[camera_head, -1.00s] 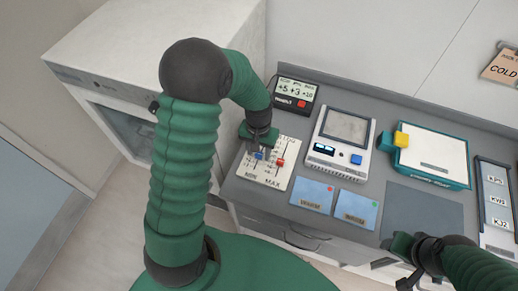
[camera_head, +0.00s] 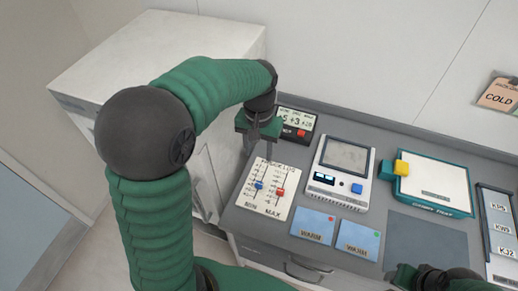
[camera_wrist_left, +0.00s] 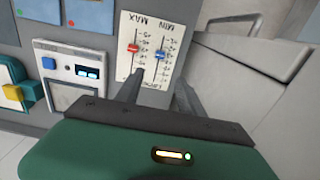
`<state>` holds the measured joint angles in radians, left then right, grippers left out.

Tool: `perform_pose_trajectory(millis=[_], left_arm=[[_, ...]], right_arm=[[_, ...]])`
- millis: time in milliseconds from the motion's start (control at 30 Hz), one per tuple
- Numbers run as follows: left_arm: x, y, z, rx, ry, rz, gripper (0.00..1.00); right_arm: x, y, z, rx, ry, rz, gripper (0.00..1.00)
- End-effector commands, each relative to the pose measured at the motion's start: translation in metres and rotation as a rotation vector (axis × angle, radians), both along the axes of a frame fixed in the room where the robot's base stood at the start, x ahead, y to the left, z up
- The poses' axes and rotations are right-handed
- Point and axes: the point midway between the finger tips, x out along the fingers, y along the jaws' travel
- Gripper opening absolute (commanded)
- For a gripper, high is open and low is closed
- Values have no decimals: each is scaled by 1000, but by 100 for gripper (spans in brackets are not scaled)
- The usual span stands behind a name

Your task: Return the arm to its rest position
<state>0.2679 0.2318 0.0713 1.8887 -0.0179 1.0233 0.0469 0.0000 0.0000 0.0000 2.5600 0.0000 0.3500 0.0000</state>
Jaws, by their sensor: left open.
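My left arm comes in from the left in the head view. My left gripper (camera_head: 257,140) hangs over the back edge of the white slider panel (camera_head: 267,187), apart from its knobs. In the left wrist view its two fingers (camera_wrist_left: 157,95) are spread with nothing between them. The panel, marked MIN and MAX, has a blue knob (camera_head: 259,186) on the MIN scale and a red knob (camera_head: 280,192) on the MAX scale. Both knobs also show in the wrist view, blue (camera_wrist_left: 159,55) and red (camera_wrist_left: 134,48). My right gripper (camera_head: 415,274) is at the bottom right, partly cut off, its fingers unclear.
On the grey counter (camera_head: 385,140) stand a small display box (camera_head: 297,121), a white device with a screen (camera_head: 340,173), two blue cards (camera_head: 312,225) (camera_head: 358,238), a teal-edged box (camera_head: 434,187) with a yellow block (camera_head: 401,167), and a label rack (camera_head: 497,225). A white cabinet (camera_head: 160,50) stands at left.

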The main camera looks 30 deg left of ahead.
Motion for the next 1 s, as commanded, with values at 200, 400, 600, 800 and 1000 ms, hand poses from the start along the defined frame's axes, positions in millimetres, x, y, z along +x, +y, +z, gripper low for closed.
perform_pose_trajectory(millis=[200, 400, 600, 800, 1000], left_arm=[[0, 0, 0, 0, 0, 0, 45], [-13, -18, -18, 8, -34, -47, 45], [-67, -66, -68, 26, -174, -188, 45], [-90, -80, -85, 28, -235, -239, 45], [-89, -79, -85, 29, -234, -236, 45]], right_arm=[[0, 0, 0, 0, 0, 0, 52], [0, 0, 0, 0, 0, 0, 52], [0, 0, 0, 0, 0, 0, 52], [0, 0, 0, 0, 0, 0, 52], [0, 0, 0, 0, 0, 0, 52]])
